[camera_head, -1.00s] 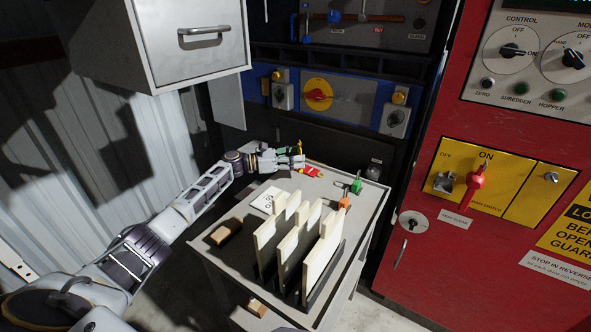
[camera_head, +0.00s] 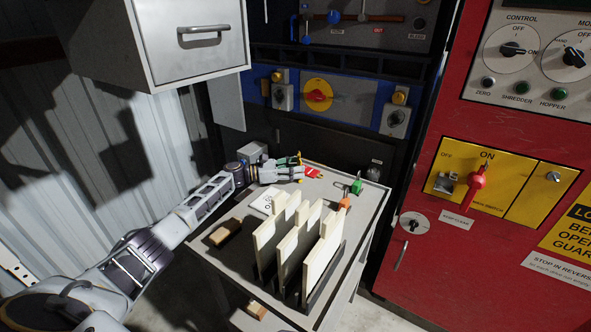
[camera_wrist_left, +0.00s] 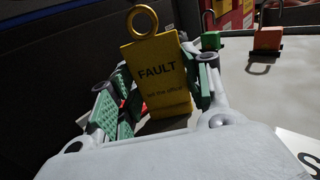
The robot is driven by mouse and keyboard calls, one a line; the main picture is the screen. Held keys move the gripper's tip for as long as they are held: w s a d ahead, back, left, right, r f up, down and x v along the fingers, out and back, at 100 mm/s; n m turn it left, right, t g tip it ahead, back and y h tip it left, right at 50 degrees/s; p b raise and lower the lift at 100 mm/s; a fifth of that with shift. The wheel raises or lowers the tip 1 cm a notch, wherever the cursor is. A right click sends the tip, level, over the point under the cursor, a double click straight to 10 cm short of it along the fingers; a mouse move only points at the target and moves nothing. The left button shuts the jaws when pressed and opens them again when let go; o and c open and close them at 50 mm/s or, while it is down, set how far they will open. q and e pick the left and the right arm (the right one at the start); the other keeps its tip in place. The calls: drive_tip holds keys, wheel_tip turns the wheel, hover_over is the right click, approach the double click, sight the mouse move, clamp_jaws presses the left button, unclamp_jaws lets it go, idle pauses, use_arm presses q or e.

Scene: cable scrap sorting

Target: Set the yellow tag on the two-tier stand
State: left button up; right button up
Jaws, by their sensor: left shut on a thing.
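The yellow tag (camera_wrist_left: 158,75) is between the green-padded fingers in the left wrist view. It reads "FAULT", with smaller text below, and has a brass-coloured ring at its top. My left gripper (camera_head: 292,168) is shut on it, over the far left part of the grey stand. In the head view only a small bit of the tag shows at the fingertips. The grey stand (camera_head: 234,256) has a top surface and a lower level, partly hidden. I cannot tell whether the tag's lower edge touches the top. My right gripper is not in view.
Upright cream boards in a dark rack (camera_head: 336,272) fill the stand's near middle. A brown block (camera_head: 225,231) is at left. A grey cabinet (camera_head: 195,50) hangs above.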

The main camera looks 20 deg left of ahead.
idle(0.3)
use_arm(q)
drive_tip(key=o, duration=0.8)
drive_tip(key=shift+c, duration=0.2)
drive_tip(key=shift+r, duration=0.1)
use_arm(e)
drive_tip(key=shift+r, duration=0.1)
use_arm(q)
drive_tip(key=p+v, duration=0.1)
drive_tip(key=v, duration=0.9)
drive_tip(key=shift+s+a, duration=0.55)
drive_tip(key=shift+a, duration=0.1)
drive_tip(key=shift+s+a, duration=0.1)
drive_tip(key=shift+a, duration=0.05)
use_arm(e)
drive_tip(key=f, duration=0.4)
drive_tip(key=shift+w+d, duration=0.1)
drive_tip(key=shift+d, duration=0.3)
